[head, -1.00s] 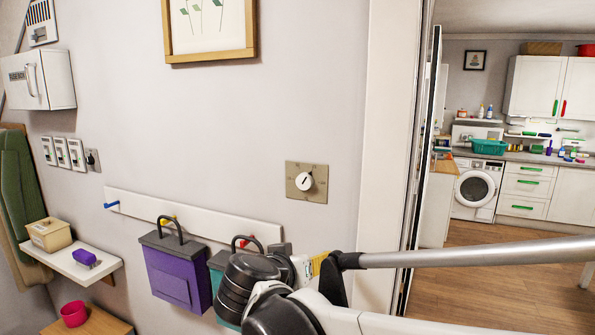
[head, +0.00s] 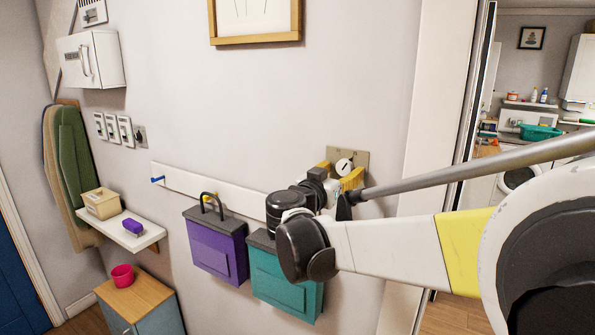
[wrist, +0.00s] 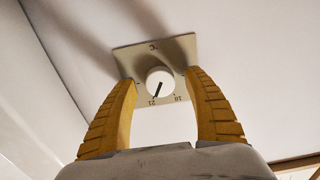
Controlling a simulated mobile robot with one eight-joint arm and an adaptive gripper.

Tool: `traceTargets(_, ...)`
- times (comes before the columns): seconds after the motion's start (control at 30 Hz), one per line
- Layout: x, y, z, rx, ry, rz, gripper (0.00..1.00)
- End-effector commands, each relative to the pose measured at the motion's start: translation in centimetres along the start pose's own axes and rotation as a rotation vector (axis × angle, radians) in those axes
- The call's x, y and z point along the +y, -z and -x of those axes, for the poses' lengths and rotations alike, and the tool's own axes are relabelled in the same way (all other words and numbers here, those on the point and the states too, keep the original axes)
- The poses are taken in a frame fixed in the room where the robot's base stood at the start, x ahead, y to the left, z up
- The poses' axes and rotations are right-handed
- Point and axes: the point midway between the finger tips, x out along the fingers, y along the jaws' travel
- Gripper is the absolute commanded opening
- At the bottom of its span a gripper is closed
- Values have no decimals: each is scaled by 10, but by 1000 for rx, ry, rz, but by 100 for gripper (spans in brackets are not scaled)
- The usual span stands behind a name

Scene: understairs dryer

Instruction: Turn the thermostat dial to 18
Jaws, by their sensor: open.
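The thermostat is a beige square plate (head: 362,157) on the wall with a round white dial (head: 344,165). In the wrist view the dial (wrist: 160,81) carries a dark pointer line. The line points down and slightly left in that view, near the mark that reads 21; a mark that looks like 18 lies to its right. My gripper (wrist: 162,107) is open, its yellow fingers on either side of the view below the dial. No contact with the dial shows. In the head view my gripper (head: 337,174) is right at the plate and hides its lower part.
A rail (head: 178,180) with hooks runs left of the thermostat. A purple bag (head: 215,248) and a teal bag (head: 285,283) hang below it, close to my arm. A door frame (head: 437,150) stands to the right. The wall above is clear up to a picture frame (head: 256,39).

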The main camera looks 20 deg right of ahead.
Motion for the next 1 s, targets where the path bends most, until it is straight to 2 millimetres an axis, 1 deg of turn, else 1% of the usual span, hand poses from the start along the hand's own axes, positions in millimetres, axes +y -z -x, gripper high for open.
traceTargets(0.1,0,0,-6,0,0,0,60)
traceTargets(0.33,0,0,-7,0,1,0,60)
traceTargets(0.37,0,0,-7,0,1,0,58)
traceTargets(0.4,0,0,-7,0,1,0,46)
traceTargets(0.47,0,0,-7,0,1,0,28)
traceTargets(0.5,0,0,-7,0,1,0,15)
traceTargets(0.53,0,0,-7,-1,1,0,6)
traceTargets(0.83,0,0,-7,-1,0,4,5)
traceTargets(1.0,0,0,-7,-1,0,38,5)
